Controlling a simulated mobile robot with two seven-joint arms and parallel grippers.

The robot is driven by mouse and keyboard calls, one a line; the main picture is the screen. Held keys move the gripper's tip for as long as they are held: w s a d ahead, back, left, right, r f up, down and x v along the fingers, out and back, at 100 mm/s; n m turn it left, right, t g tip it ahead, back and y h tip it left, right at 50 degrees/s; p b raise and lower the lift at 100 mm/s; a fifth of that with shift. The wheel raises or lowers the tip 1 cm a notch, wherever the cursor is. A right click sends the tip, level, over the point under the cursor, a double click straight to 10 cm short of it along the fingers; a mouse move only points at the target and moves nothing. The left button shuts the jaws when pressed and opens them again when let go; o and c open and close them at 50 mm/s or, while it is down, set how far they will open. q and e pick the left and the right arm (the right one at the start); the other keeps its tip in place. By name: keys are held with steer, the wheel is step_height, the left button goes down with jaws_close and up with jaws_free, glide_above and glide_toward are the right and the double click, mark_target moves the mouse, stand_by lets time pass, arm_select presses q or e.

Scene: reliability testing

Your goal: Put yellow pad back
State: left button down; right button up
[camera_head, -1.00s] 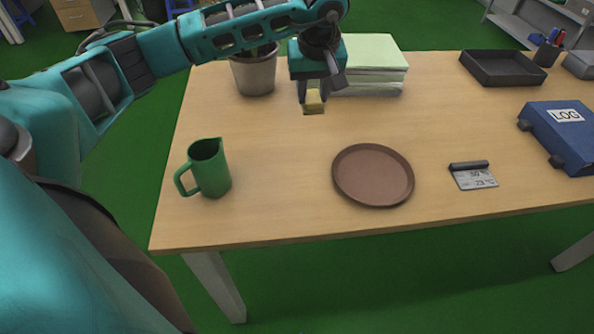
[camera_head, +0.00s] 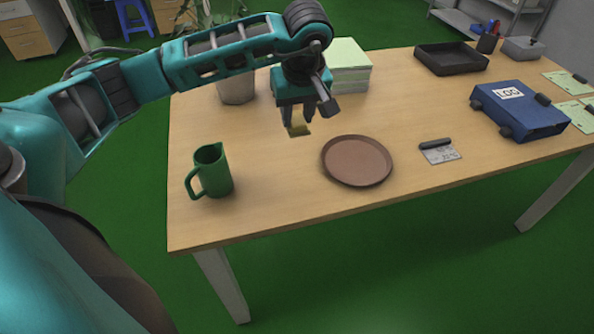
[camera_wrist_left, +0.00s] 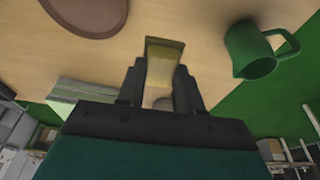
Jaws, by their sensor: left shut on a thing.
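The yellow pad (camera_head: 299,130) is a small yellow block held at the tip of my left gripper (camera_head: 298,116). The left gripper is shut on it, above the table between the plant pot and the brown round tray. In the left wrist view the pad (camera_wrist_left: 164,58) sticks out between the two dark fingers (camera_wrist_left: 160,80). In the head view the fingers partly hide the pad. Whether it touches the table I cannot tell. My right gripper is not in view.
A green jug (camera_head: 211,172) stands at the table's left front. The brown round tray (camera_head: 357,160) lies right of the gripper. Stacked green-white pads (camera_head: 350,62) and a grey pot (camera_head: 236,90) stand behind. A blue LOG binder (camera_head: 520,108), black tray (camera_head: 450,58) and small display (camera_head: 439,151) are farther right.

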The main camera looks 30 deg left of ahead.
arm_select(q)
step_height(320, 180, down, 16)
steer(key=shift+r+b, duration=0.2)
steer(key=shift+b, duration=0.15)
steer(key=shift+f, duration=0.2)
steer(key=c, duration=0.8)
jaws_free()
steer(key=shift+o, duration=0.2)
steer(key=shift+r, duration=0.15)
